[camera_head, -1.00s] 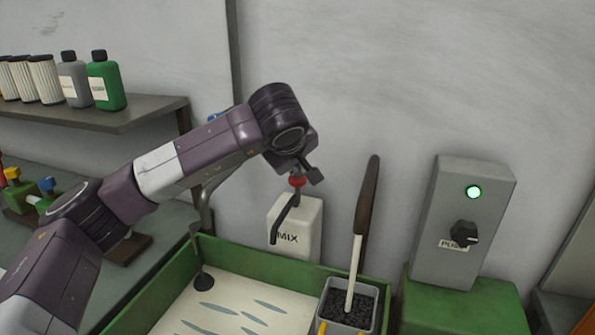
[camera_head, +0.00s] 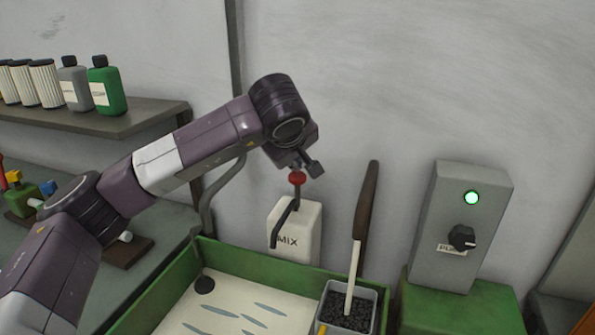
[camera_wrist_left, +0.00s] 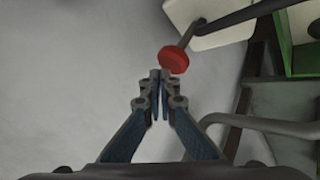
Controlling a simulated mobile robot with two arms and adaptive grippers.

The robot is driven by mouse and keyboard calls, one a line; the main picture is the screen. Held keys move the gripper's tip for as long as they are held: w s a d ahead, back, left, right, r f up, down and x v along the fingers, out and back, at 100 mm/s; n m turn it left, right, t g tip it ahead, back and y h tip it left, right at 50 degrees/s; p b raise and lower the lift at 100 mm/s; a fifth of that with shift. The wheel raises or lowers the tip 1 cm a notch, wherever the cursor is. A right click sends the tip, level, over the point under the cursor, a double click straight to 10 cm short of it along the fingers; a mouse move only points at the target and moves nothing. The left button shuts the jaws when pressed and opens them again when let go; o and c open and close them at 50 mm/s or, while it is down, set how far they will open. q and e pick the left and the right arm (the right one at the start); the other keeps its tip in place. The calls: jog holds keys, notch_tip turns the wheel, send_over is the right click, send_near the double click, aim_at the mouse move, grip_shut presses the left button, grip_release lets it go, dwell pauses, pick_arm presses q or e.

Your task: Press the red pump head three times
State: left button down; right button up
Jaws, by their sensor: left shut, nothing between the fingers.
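The red pump head (camera_head: 297,178) sits on top of the white bottle marked MIX (camera_head: 304,225), which stands upright behind the green tray. A dark spout bends down from the pump at its left. My left gripper (camera_head: 298,167) points down from above, shut and empty, with its tips right at the top of the pump head. In the left wrist view the shut fingertips (camera_wrist_left: 160,73) lie just beside the red head (camera_wrist_left: 173,60); I cannot tell whether they touch it. The bottle (camera_wrist_left: 210,20) shows partly at the top there. My right gripper is not in view.
A brush with a dark handle (camera_head: 367,200) stands in a grey pot (camera_head: 371,295) right of the bottle. A grey control box (camera_head: 450,250) with a lit green lamp is farther right. The green-walled tray (camera_head: 240,262) lies in front. A shelf (camera_head: 130,118) with bottles is at left.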

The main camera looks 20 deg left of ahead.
pick_arm(q)
jog(key=shift+r, duration=0.35)
jog(key=shift+r+p, duration=1.65)
jog(key=shift+r, duration=0.85)
